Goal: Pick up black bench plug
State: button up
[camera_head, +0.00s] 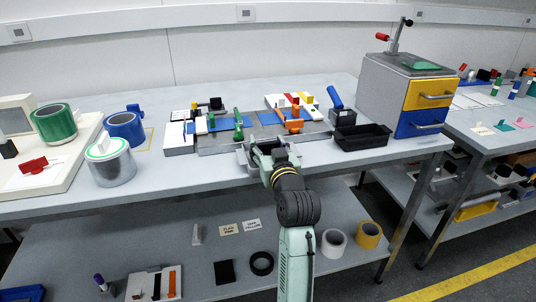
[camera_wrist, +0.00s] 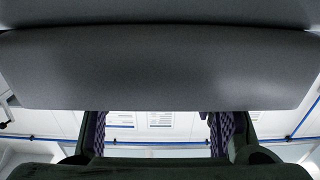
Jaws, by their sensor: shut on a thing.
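My gripper (camera_head: 268,153) is at the front edge of the workbench, beside the grey fixture. In the wrist view its two fingers, with purple patterned pads, rise on either side of a gap (camera_wrist: 158,115). A broad, smooth dark grey body (camera_wrist: 155,70) lies across the fingertips and hides their ends. I take it for the black bench plug, held in the shut gripper, but its full outline does not show. In the head view my gripper and wrist hide most of what is held.
A black open tray (camera_head: 362,137) and a blue-handled tool (camera_head: 340,106) are to the right, near a drawer cabinet (camera_head: 385,92). The bench between rolls and fixture is fairly clear.

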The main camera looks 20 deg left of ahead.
jog(key=shift+c, duration=1.4)
